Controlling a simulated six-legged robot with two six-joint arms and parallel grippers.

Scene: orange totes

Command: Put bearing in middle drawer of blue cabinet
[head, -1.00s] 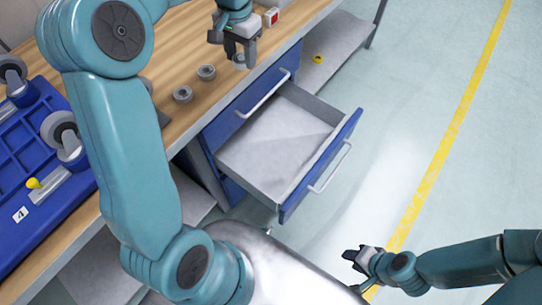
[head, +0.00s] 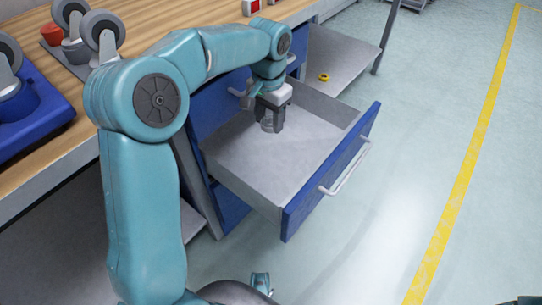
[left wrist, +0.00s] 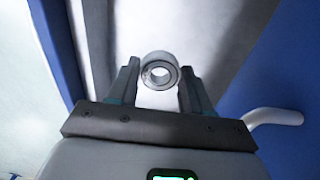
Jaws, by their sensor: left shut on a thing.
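The blue cabinet (head: 228,207) stands under the workbench. Its middle drawer (head: 331,174) is pulled out, with a closed drawer above it and blue front below. My left gripper (head: 271,124) points down inside the outline of the open drawer, toward its back. It is shut on the bearing, a grey metal ring (left wrist: 160,70) that shows between both fingers in the left wrist view. The bearing is small and partly hidden by the fingers in the head view. I cannot tell its exact height above the drawer floor.
The drawer floor is empty apart from the gripper above it. A yellow ring (head: 323,77) lies on a grey shelf (head: 338,55).

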